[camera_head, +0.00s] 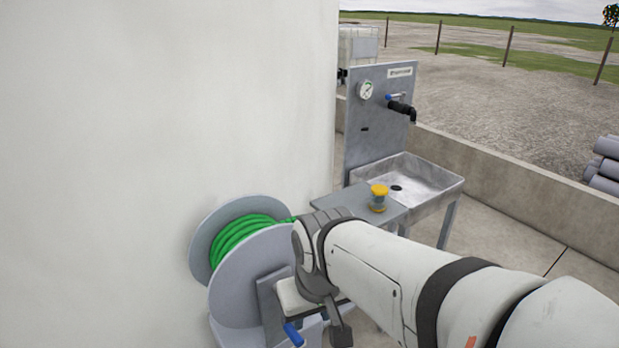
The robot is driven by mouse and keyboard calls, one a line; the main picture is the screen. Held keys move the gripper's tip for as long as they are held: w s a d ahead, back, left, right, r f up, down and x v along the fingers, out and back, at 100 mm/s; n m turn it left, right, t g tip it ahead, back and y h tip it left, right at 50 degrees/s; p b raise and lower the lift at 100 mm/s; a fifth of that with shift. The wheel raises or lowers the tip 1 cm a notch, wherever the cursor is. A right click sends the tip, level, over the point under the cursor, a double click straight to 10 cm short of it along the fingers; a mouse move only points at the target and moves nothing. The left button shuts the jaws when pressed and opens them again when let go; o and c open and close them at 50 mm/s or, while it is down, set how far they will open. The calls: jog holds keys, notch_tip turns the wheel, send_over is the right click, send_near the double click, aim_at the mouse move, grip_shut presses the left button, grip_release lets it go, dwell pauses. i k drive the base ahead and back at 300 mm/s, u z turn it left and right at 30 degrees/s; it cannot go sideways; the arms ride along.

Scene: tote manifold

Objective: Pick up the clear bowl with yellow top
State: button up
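The clear bowl with yellow top (378,198) stands upright on the flat grey shelf (338,200) beside the sink. My arm reaches in from the lower right, in front of the stand. Dark parts at the arm's end, which look like my gripper (338,322), point down below and left of the bowl, apart from it. The fingers are mostly hidden by the arm, so their opening does not show.
A metal sink basin (432,178) adjoins the shelf on the right, under a back panel (372,125) with a gauge (366,90) and tap (401,108). A green hose reel (245,240) stands left of my arm. A large white wall (160,120) fills the left.

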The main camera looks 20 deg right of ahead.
aim_at(378, 193)
jog(key=u, duration=0.05)
jog(key=k, duration=1.1)
jog(key=z, duration=0.9)
jog(key=i, duration=1.2)
jog(key=z, duration=0.45)
jog(key=i, duration=1.5)
jog(key=u, duration=0.55)
jog(key=k, duration=0.9)
jog(key=u, duration=0.15)
jog(key=i, duration=0.65)
